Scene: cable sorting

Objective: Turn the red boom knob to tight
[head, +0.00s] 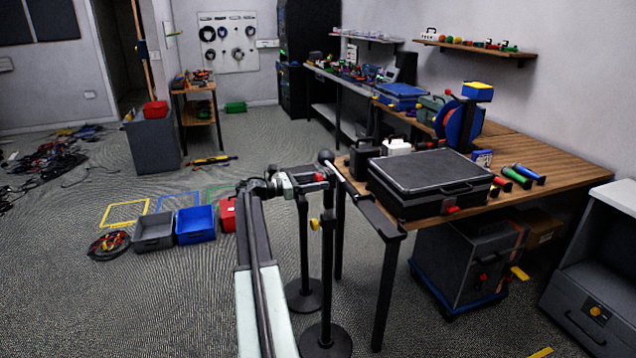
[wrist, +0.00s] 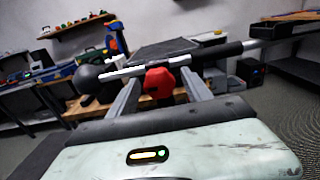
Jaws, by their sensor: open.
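The red boom knob (wrist: 159,82) shows in the wrist view, just under the boom bar (wrist: 222,52). The bar ends in a dark ball (wrist: 88,77) at the left. My gripper (wrist: 160,90) is open, with one finger on each side of the knob; I cannot tell whether they touch it. In the head view my gripper (head: 303,181) is at the top of a black stand (head: 327,275), and the red knob (head: 320,177) is small at its tip. The boom bar (head: 350,187) slopes down to the right there. The knob's turn marking cannot be read.
A wooden table (head: 545,165) with a black case (head: 430,178) stands just right of the stand. A second stand base (head: 304,294) is close by. A yellow knob (head: 314,224) sits lower on a stand. Bins, including a blue bin (head: 195,225), are on the floor at left.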

